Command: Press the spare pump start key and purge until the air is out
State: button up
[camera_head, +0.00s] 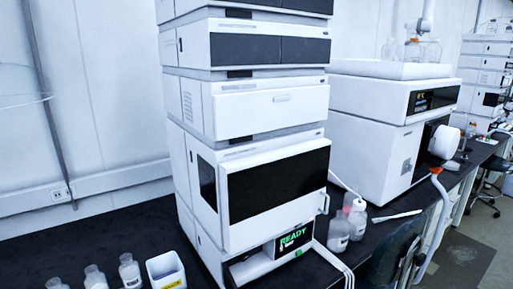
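A tall white chromatography stack (250,108) stands on the black bench in the middle of the view. Its modules have white and dark front panels. A small screen (293,239) low on its front shows READY in green. I cannot tell which module is the spare pump, and no start key or purge line can be made out. My gripper is not in view.
Small bottles (129,270) and a white bin (166,272) stand at the front left. Bottles (357,219) stand right of the stack, before a second white instrument (385,135). A jointed white arm with orange parts (436,205) and a dark chair (393,252) are at right.

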grip_shut()
dwell(1.4)
